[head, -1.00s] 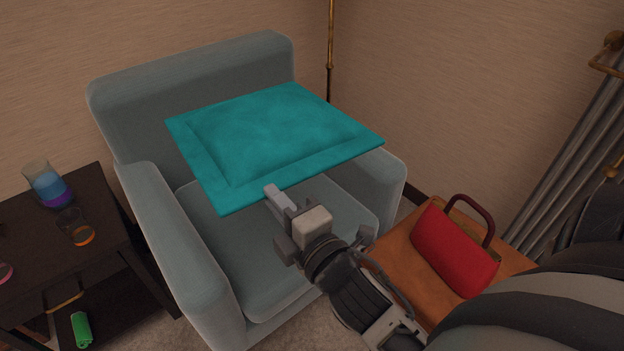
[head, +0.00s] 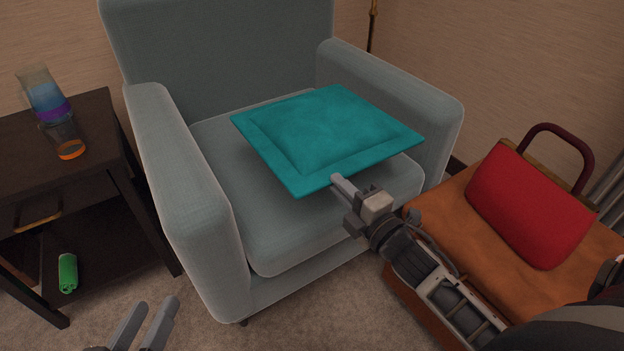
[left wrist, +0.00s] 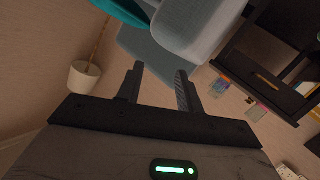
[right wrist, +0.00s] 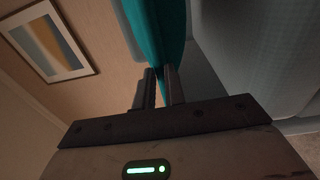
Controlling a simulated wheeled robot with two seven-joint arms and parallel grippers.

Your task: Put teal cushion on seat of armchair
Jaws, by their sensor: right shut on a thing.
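The teal cushion (head: 325,135) is flat and square, held by its near edge over the seat of the grey-blue armchair (head: 190,200). My right gripper (head: 340,185) is shut on that edge. In the right wrist view the teal cushion (right wrist: 160,35) runs up from between the fingers (right wrist: 160,85). The cushion looks roughly level, between the two armrests. A shadow falls on the seat below it; I cannot tell whether its far side touches the seat. My left gripper (head: 148,318) is low in front of the chair, open and empty; its fingers also show apart in the left wrist view (left wrist: 160,85).
An orange-brown ottoman (head: 430,205) with a red handbag (head: 525,205) stands right of the armchair. A dark side table (head: 60,165) with glasses (head: 45,95) stands left, a green can (head: 67,272) on its lower shelf. Carpet (head: 220,335) is free in front.

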